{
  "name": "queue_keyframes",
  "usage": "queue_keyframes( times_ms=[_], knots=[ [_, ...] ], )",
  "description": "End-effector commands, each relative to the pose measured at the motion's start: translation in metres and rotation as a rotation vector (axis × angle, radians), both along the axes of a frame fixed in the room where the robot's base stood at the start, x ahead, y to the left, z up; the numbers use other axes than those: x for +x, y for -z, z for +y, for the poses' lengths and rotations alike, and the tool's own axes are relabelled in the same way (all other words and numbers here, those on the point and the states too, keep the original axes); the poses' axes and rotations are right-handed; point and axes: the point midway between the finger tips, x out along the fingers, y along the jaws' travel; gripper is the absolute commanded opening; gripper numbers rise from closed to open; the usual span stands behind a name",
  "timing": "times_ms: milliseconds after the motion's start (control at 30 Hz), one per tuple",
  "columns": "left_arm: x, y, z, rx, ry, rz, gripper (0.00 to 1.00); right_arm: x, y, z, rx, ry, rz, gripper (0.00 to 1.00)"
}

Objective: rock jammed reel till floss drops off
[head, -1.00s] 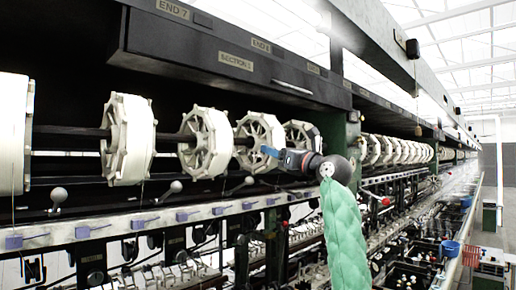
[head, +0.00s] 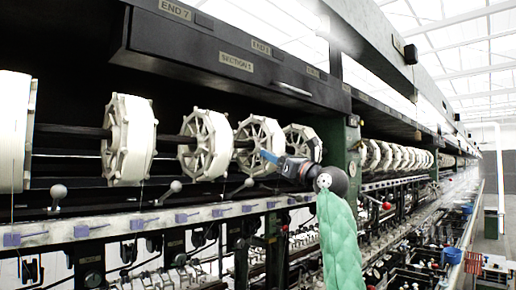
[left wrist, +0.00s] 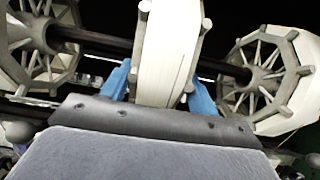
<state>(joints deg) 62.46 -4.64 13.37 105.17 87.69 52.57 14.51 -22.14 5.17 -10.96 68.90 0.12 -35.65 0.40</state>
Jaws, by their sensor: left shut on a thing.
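White spoked reels line a dark shaft. My left gripper (head: 268,156) reaches one of them, seemingly the fourth reel (head: 257,133) from the left, at its lower front; the gripper body hides part of the contact. In the left wrist view, blue fingers stand on both sides of the reel's pale rim (left wrist: 168,50), and the gripper (left wrist: 160,88) is shut on it. A thin dark line shows on that rim. I cannot make out any floss clearly. My right gripper is not in view.
Neighbouring reels stand close at left (left wrist: 38,45) and right (left wrist: 270,80). A dark overhead cabinet (head: 225,60) runs above. Below lies a pale rail (head: 150,222) with blue-violet clips and ball-ended levers (head: 175,187). A green post (head: 345,150) stands just beyond my gripper.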

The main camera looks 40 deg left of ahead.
Motion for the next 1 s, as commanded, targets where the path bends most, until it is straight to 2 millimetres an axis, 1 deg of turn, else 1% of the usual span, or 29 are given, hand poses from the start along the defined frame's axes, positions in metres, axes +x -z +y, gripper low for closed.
queue_keyframes(
  times_ms=[500, 800, 833, 933, 967, 1000],
  knots=[
    [-0.0001, 0.0049, 0.0005, 0.0, 0.0, 0.0, 0.33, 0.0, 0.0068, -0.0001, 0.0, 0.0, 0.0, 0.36],
    [-0.0001, 0.0049, 0.0005, 0.0, 0.0, 0.0, 0.33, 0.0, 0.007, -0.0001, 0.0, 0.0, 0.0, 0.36],
    [-0.0001, 0.0049, 0.0005, 0.0, 0.0, 0.0, 0.62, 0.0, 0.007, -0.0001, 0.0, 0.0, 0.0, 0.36],
    [0.0, 0.005, 0.0005, 0.0, 0.0, 0.0, 0.81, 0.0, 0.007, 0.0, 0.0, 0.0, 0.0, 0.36],
    [0.0, 0.005, 0.0005, 0.0, 0.0, 0.0, 0.85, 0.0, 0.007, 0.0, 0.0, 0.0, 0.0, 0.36],
    [0.0, 0.005, 0.0005, 0.0, 0.0, 0.0, 0.85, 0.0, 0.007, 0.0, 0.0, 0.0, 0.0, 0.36]
  ],
)
